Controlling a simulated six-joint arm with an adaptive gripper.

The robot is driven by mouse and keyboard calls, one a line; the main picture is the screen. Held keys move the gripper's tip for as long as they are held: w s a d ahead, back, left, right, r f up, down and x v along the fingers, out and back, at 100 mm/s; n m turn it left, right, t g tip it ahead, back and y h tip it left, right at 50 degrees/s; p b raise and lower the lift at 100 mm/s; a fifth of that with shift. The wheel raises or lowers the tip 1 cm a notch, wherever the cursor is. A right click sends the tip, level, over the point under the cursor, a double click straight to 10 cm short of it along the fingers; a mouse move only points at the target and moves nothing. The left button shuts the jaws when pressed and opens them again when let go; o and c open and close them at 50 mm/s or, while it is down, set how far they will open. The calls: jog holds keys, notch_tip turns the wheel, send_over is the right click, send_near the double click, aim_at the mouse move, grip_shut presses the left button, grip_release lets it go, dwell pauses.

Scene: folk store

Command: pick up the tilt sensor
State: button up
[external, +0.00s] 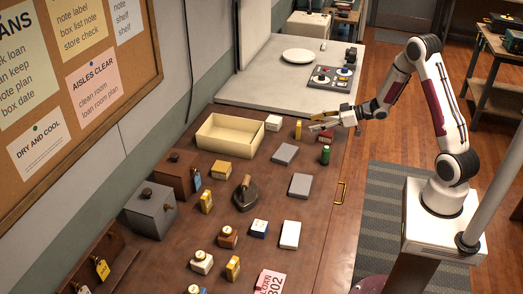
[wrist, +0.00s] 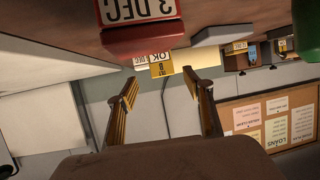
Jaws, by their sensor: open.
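I cannot tell which of the small items is the tilt sensor; none is clearly marked as one. My gripper (external: 316,124) is open and empty, pointing left over the far right part of the brown table. In the wrist view its two fingers (wrist: 164,88) stand apart with nothing between them. A red block (external: 326,134) lettered "3 DEC" lies close by, and it shows large at the top of the wrist view (wrist: 143,38). A yellow upright block (external: 298,129) stands beyond it, lettered "OK" in the wrist view (wrist: 161,65). A green cylinder (external: 325,155) stands nearer the camera.
A cream tray (external: 207,146) and a white box (external: 273,123) stand left of my gripper. Grey flat blocks (external: 285,153), a dark iron-shaped object (external: 245,194) and several small boxes cover the table. A light counter (external: 260,88) behind holds a plate (external: 298,56) and a button panel (external: 331,78).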

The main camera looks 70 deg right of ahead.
aim_at(299, 127)
dwell(0.3)
jog(key=shift+x, duration=1.3)
jog(key=shift+x, duration=2.6)
jog(key=shift+a, duration=0.15)
jog(key=c, duration=1.2)
